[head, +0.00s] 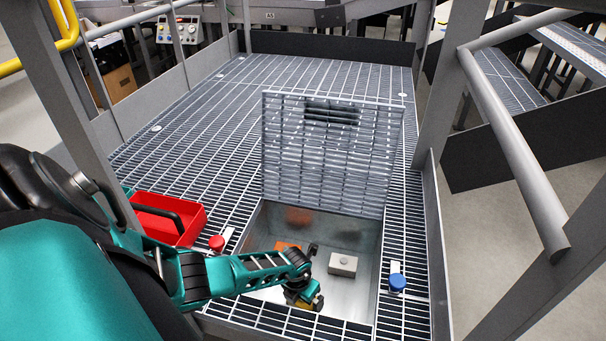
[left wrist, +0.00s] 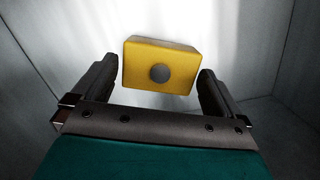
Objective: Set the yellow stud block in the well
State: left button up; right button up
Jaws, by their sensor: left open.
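The well (head: 366,238) is an open metal-lined pit in the grating. My left gripper (head: 306,291) reaches down into it. In the left wrist view the yellow stud block (left wrist: 160,52), with a grey round stud, is between the fingertips of the left gripper (left wrist: 158,88). The fingers are open, with a gap on each side of the block. In the head view the gripper mostly hides the block; a bit of yellow shows beneath it. I cannot tell whether the block touches the well floor. My right gripper is not in view.
A pale stud block (head: 343,264) sits in the well, with an orange thing (head: 287,246) near the far left. The grated lid (head: 330,150) stands open behind. A red toolbox (head: 168,222), red knob (head: 216,243) and blue knob (head: 397,283) are around the well.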

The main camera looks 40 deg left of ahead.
aim_at(299, 303)
pick_arm(q)
jog(key=r+p, duration=0.2)
jog(key=r, duration=0.1)
jog(key=r+p, duration=0.1)
jog(key=shift+s+r+p, duration=0.25)
jog(key=shift+s+p, duration=0.05)
jog(key=shift+p, duration=0.05)
jog(key=r+p, duration=0.1)
jog(key=p, duration=0.1)
jog(key=r+p, duration=0.1)
jog(key=r, duration=0.1)
jog(key=r+p, duration=0.2)
jog(key=shift+s+r+p, duration=0.1)
jog(key=shift+s+p, duration=0.25)
jog(key=shift+s, duration=0.05)
jog(key=shift+d, duration=0.1)
